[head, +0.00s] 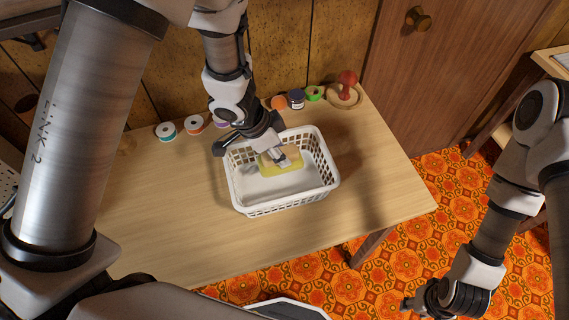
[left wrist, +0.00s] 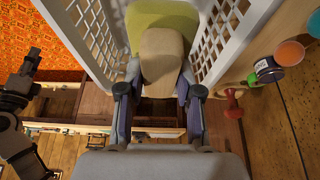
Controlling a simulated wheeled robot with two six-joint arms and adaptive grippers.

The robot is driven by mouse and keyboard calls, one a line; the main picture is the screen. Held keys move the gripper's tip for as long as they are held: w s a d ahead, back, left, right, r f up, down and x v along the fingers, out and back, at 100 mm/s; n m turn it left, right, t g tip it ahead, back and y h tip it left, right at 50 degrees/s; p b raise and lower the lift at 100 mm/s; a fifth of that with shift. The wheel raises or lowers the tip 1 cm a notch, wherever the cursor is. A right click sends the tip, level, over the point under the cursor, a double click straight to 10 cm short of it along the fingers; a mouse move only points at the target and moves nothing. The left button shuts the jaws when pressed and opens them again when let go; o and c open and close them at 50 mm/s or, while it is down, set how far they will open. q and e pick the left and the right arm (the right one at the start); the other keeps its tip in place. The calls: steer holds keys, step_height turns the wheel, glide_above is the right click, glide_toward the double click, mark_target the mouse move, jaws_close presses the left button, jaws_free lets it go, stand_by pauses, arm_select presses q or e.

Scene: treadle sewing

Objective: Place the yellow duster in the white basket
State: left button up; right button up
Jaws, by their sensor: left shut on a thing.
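The white basket (head: 285,203) stands on the wooden table, and its lattice walls also show in the left wrist view (left wrist: 232,35). The yellow duster (head: 266,168) is inside the basket's rim in the head view. In the left wrist view the duster shows as a yellow-green part (left wrist: 160,14) with a beige block (left wrist: 162,60) in front of it. My left gripper (head: 279,156) reaches down into the basket and is shut on the duster. Whether the duster touches the basket floor I cannot tell. My right gripper (head: 410,303) is low over the patterned floor, its fingers unclear.
The table is bare left of the basket.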

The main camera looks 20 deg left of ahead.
mark_target(277, 165)
arm_select(q)
steer(key=f, duration=0.1)
steer(key=s+f, duration=0.1)
steer(key=f+b, duration=0.1)
steer(key=shift+s+f, duration=0.25)
steer(key=f, duration=0.2)
steer(key=w+f+b, duration=0.1)
steer(key=f, duration=0.1)
steer(key=shift+f+b, duration=0.1)
steer(key=shift+b, duration=0.2)
steer(key=shift+s+r, duration=0.2)
steer(key=shift+f, duration=0.2)
steer(key=o, duration=1)
steer(key=shift+w, duration=0.1)
arm_select(e)
steer(key=f, duration=0.3)
steer(key=shift+s+f, duration=0.25)
steer(key=shift+s, duration=0.05)
